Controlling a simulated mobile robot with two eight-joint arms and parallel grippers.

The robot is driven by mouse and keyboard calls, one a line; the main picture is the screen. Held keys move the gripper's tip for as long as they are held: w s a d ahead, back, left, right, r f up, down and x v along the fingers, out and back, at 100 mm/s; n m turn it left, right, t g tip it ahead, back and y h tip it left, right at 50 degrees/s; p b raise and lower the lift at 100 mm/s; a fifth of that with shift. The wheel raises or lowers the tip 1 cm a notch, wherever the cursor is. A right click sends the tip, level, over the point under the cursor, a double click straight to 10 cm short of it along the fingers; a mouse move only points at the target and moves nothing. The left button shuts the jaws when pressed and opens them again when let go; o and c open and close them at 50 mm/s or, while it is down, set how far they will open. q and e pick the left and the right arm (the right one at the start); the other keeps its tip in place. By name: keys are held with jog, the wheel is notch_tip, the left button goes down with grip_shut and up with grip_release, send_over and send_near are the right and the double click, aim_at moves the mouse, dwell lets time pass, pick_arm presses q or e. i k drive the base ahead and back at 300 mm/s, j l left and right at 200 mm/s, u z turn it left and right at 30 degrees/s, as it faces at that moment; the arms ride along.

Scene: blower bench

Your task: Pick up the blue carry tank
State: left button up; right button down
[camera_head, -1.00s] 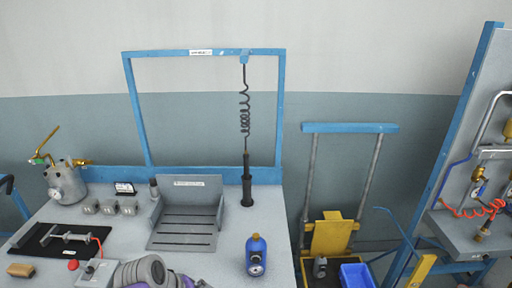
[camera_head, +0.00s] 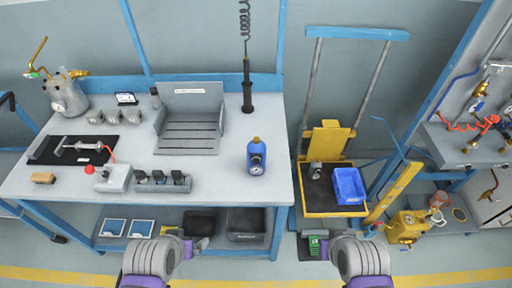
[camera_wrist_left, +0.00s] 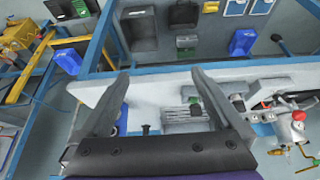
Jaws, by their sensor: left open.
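The blue carry tank (camera_head: 257,160) stands upright on the bench top near its front right corner. It has a brass-coloured top and a round gauge facing me. In the left wrist view, a blue shape that looks like the tank (camera_wrist_left: 122,119) shows partly behind one finger. My left gripper (camera_wrist_left: 158,73) is open, with nothing between its fingers. In the head view its arm is low, left of the tank and in front of the bench, apart from the tank. My right arm is low and right of the tank; its gripper's jaws are not clear.
On the bench stand a grey slotted fixture (camera_head: 190,128), a grey block with several sockets (camera_head: 165,180), a black mat (camera_head: 50,150) and a metal pot (camera_head: 66,96). A yellow cart (camera_head: 325,203) with a blue bin (camera_head: 350,186) stands right. Bench space around the tank is clear.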

aim_at(257, 148)
jog(key=z, duration=1.6)
jog(key=j, duration=0.85)
jog(key=k+j+z, duration=0.15)
jog(key=j, duration=0.65)
jog(key=i, duration=0.05)
